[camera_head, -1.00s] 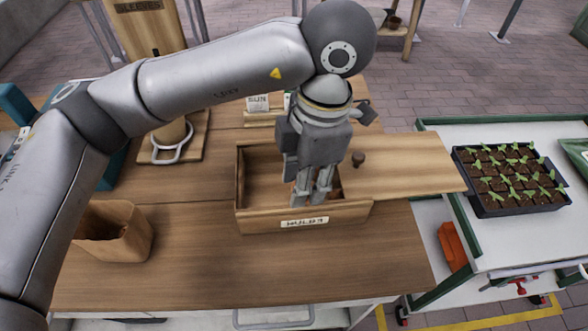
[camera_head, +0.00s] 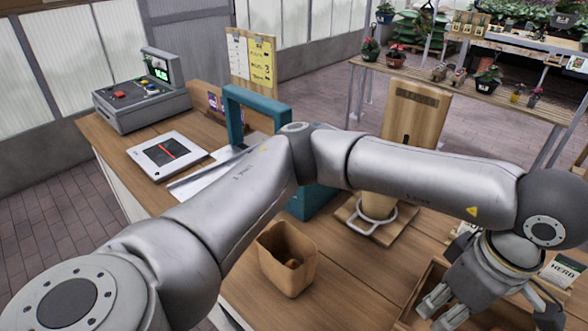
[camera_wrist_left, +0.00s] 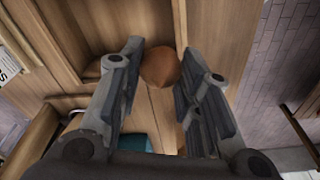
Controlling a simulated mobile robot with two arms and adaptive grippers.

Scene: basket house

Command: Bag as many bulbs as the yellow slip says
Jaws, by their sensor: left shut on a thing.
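My left gripper (camera_head: 432,305) is over the wooden bulb box (camera_head: 428,272) at the lower right of the head view. In the left wrist view its fingers (camera_wrist_left: 158,88) are shut on a round brown bulb (camera_wrist_left: 160,66). The open brown paper bag (camera_head: 274,252) stands on the bench, left of the box. A brown bulb (camera_head: 292,264) shows inside the bag; its bottom is partly hidden. A yellow slip (camera_head: 261,62) is on the upright board at the back; its writing is too small to read surely. My right gripper is out of view.
A grey console (camera_head: 140,100) with buttons and a flat scale-like plate (camera_head: 167,155) are at the back left. A teal frame (camera_head: 236,112) and a wooden stand (camera_head: 412,115) with a white ring stand behind my arm. Bench around the bag is clear.

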